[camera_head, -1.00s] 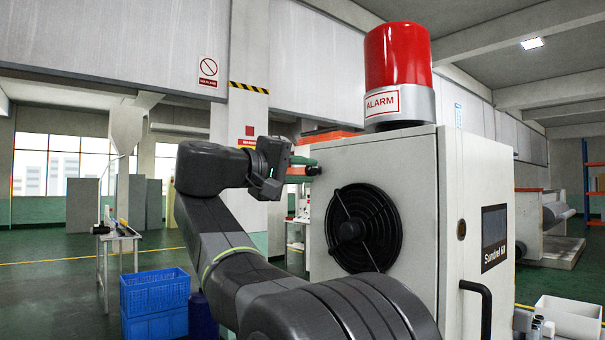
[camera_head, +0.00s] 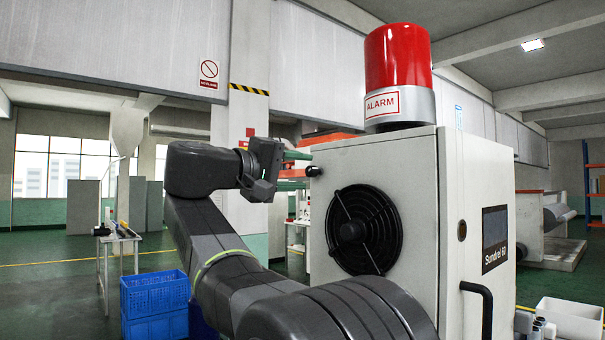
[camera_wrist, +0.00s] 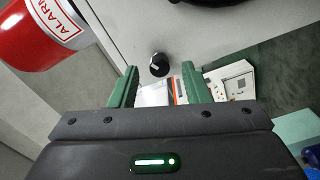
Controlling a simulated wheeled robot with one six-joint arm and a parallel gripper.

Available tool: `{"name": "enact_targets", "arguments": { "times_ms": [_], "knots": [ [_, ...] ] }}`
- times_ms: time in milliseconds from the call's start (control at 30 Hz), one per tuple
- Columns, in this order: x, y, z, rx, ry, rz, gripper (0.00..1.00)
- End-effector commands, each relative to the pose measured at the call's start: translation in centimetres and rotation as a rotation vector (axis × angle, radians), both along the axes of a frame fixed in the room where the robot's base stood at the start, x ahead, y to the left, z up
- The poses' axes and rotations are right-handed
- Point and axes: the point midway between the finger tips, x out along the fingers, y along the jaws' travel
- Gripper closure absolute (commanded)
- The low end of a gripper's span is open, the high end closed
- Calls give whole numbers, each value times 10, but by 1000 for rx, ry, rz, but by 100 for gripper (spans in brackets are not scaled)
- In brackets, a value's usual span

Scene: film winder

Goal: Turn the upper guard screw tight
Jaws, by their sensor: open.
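A black round knob-like screw (camera_wrist: 159,64) with a pale mark sits on the light grey cabinet face in the wrist view. I take it for the upper guard screw. My gripper (camera_wrist: 160,82) is open, its two green fingers apart, one to each side of the screw's line in the picture. The screw shows just beyond the fingertips, and no contact is visible. In the head view my gripper (camera_head: 302,163) is beside the upper left edge of the cabinet (camera_head: 415,220), left of and above the black round fan guard (camera_head: 375,215).
A red alarm lamp (camera_head: 398,60) stands on the cabinet top; it also shows in the wrist view (camera_wrist: 30,35). A black handle (camera_head: 484,305) is on the cabinet's right face. Blue crates (camera_head: 155,292) and a small table (camera_head: 118,238) stand at left.

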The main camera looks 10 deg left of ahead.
Motion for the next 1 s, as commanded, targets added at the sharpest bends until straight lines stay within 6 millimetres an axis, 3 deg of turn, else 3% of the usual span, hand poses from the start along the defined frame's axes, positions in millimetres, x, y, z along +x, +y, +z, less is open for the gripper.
{"name": "enact_targets", "arguments": {
  "times_ms": [500,700,1000],
  "knots": [
    [-78,61,-1,1,0,4,57],
    [-93,73,-1,0,0,1,57],
    [-96,75,0,0,0,0,57]
  ]
}}
